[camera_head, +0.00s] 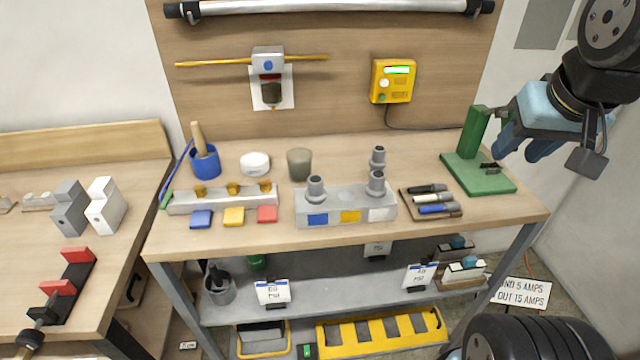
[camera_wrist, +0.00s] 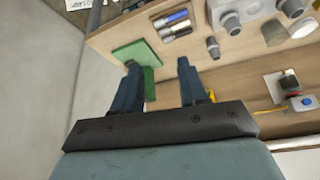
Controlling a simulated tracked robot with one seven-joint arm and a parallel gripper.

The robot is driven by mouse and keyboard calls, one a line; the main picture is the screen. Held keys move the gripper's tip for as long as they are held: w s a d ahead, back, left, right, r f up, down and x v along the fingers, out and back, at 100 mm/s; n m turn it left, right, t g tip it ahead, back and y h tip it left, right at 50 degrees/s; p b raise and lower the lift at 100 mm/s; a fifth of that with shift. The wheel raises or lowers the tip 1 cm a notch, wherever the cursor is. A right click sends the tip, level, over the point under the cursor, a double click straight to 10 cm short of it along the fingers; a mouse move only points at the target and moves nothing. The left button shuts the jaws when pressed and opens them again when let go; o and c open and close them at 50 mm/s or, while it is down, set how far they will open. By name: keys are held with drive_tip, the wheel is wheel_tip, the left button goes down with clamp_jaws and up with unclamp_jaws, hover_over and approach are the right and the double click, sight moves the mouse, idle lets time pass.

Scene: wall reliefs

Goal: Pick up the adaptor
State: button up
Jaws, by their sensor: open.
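Several grey stepped cylinders look like adaptors; which one is meant I cannot tell. One (camera_head: 316,188) stands at the left of a grey block (camera_head: 302,212) with blue, yellow and white patches, and another (camera_head: 376,184) at its right. A third (camera_head: 377,158) stands upright on the bench behind the block; it also shows in the wrist view (camera_wrist: 213,47). My gripper (camera_head: 520,150) is open and empty, up at the right, near the green stand and apart from the cylinders. In the wrist view its two fingers (camera_wrist: 158,75) are spread.
The green stand (camera_head: 476,176) is at the bench's right end, beside a marker tray (camera_head: 431,203). A grey-brown cup (camera_head: 300,164), white puck (camera_head: 255,163) and blue pot (camera_head: 205,162) stand to the left. A yellow wall box (camera_head: 393,80) hangs behind.

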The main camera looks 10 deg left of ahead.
drive_tip(key=o, duration=0.3)
drive_tip(key=shift+w+a+r, duration=0.1)
drive_tip(key=shift+w+a, duration=0.1)
drive_tip(key=shift+a, duration=0.1)
drive_tip(key=o, duration=0.4)
drive_tip(key=shift+n+g, duration=0.5)
drive_tip(key=shift+g, duration=0.1)
drive_tip(key=w+a, duration=0.3)
drive_tip(key=a, duration=0.1)
drive_tip(key=shift+w+a+r, duration=0.1)
drive_tip(key=shift+w+a, duration=0.25)
drive_tip(key=shift+w, duration=0.05)
drive_tip(key=n+g, duration=0.4)
drive_tip(key=g, duration=0.1)
hover_over(316, 179)
wheel_tip(316, 179, down, 7)
drive_tip(key=f, duration=0.7)
drive_tip(key=shift+s+d+f, duration=0.2)
drive_tip(key=shift+s+f, duration=0.05)
drive_tip(key=shift+f, duration=0.15)
drive_tip(key=shift+t, duration=0.3)
drive_tip(key=shift+w+a+f, duration=0.1)
drive_tip(key=shift+f, duration=1.15)
drive_tip(key=shift+w+a+f, duration=0.1)
drive_tip(key=shift+f, duration=1.15)
